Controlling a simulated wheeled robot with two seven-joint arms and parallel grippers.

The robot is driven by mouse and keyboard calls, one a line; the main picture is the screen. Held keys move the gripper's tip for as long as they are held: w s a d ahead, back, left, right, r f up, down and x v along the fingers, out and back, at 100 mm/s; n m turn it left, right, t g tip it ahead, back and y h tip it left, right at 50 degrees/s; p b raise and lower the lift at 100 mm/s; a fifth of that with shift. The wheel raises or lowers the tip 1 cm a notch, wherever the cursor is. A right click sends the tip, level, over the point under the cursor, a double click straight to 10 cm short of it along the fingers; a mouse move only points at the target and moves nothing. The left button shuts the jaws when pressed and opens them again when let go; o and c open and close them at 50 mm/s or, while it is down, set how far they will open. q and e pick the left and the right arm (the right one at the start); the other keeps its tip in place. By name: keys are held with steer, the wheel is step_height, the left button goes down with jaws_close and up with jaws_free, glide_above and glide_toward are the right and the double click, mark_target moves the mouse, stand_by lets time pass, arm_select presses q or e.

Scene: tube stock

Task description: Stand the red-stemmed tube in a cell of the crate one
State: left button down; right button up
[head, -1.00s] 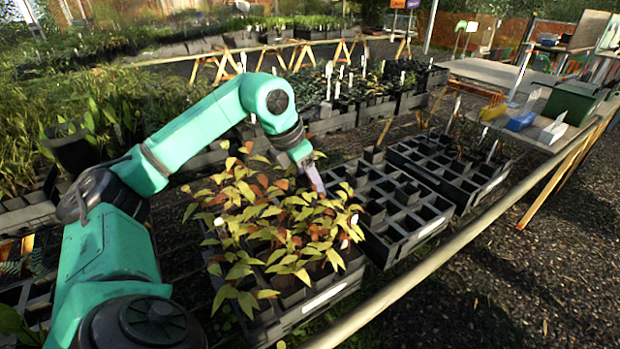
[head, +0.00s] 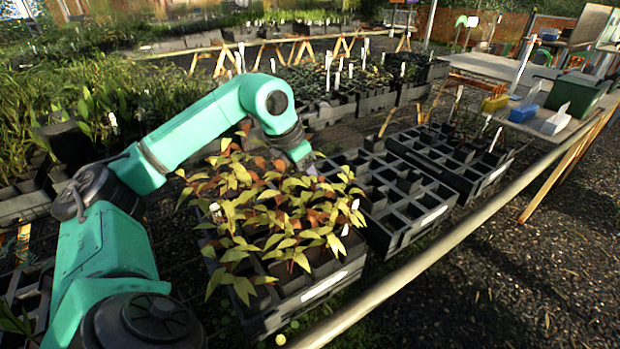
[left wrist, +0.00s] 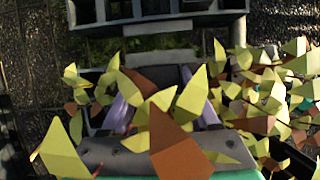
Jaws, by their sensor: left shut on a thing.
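My left gripper (head: 309,167) is at the back right edge of a leafy crate, its fingertips mostly hidden by leaves. In the left wrist view, its two purple fingers (left wrist: 165,105) are around a plant with yellow-green and brown leaves (left wrist: 178,145). The leaves hide its stem and tube, so I cannot tell the stem's colour or how upright it is. A black crate with many empty square cells (head: 432,216) stands just right of the leafy crate. Another such crate (head: 490,182) stands behind it to the right. No readable mark shows which is crate one. My right gripper is not in view.
The leafy crate (head: 318,292) is crowded with yellow and red-brown plants beside my gripper. A pale rail (head: 440,258) runs diagonally along the front right. A green box (head: 577,97) and a blue box (head: 522,114) sit on the far bench. Dark gravel lies beyond the rail.

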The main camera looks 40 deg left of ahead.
mark_target(310, 200)
arm_select(q)
steer(key=shift+f+b, duration=1.35)
steer(key=shift+f, duration=0.5)
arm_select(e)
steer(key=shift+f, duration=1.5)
arm_select(q)
steer(key=shift+f+b, duration=0.3)
steer(key=shift+f, duration=0.35)
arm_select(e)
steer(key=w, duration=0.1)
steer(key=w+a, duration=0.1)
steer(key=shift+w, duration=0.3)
arm_select(q)
steer(key=shift+f+b, duration=0.1)
steer(key=shift+b, duration=0.25)
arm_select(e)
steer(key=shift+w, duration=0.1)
arm_select(q)
steer(key=shift+f, duration=0.15)
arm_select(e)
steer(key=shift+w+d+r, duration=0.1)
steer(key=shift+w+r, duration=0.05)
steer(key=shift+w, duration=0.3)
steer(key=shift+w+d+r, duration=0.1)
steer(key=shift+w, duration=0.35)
arm_select(q)
steer(key=shift+f, duration=0.15)
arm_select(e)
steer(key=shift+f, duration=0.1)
